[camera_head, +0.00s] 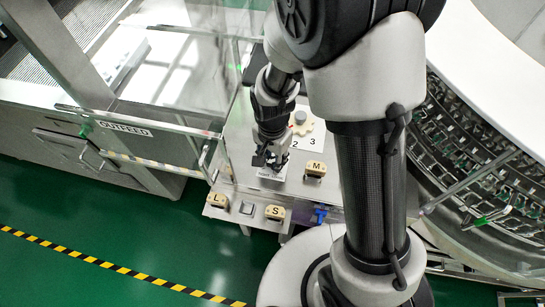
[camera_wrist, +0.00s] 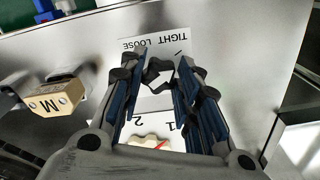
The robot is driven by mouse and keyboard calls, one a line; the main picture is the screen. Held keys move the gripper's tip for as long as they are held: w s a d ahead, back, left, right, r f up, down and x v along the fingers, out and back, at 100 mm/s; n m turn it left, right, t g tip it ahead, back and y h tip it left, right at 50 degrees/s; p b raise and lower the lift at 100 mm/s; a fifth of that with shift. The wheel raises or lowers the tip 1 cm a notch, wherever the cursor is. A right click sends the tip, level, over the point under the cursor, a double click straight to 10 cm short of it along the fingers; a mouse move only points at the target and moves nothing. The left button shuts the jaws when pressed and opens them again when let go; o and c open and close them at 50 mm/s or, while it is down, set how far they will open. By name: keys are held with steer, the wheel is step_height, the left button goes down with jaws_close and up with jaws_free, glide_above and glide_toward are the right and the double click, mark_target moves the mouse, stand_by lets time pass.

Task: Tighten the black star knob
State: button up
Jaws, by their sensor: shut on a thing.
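The black star knob (camera_wrist: 154,76) shows between my fingertips in the wrist view. It sits at a white label (camera_wrist: 150,46) reading TIGHT and LOOSE, which appears upside down there. My gripper (camera_wrist: 156,80) is shut on the knob, with a blue-padded finger on either side. In the head view my gripper (camera_head: 270,163) points down at the panel by the small white label (camera_head: 272,173). The knob is mostly hidden by the fingers in that view. How tight the knob is cannot be told.
A cream dial (camera_head: 302,125) with numbers stands behind my gripper. Tan blocks marked M (camera_head: 315,169), S (camera_head: 275,212) and L (camera_head: 217,200) stand near the panel's front. A clear guard (camera_head: 175,80) is at left; the round washer rack (camera_head: 470,130) is at right.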

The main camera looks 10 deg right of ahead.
stand_by(0.4)
steer(key=o, duration=1.1)
steer(key=shift+c, duration=0.2)
step_height(320, 180, up, 12)
steer(key=shift+r, duration=0.1)
step_height(320, 180, up, 5)
steer(key=n+t, duration=0.1)
glide_above(272, 161)
steer(key=s+d, duration=0.2)
steer(key=d, duration=0.1)
steer(key=s+d+r+n+t, duration=0.3)
steer(key=s+d+r+n, duration=0.4)
steer(key=s, duration=0.5)
step_height(272, 161, up, 3)
steer(key=shift+d+f+t, duration=0.15)
steer(key=shift+f+t, duration=0.05)
steer(key=shift+t, duration=0.1)
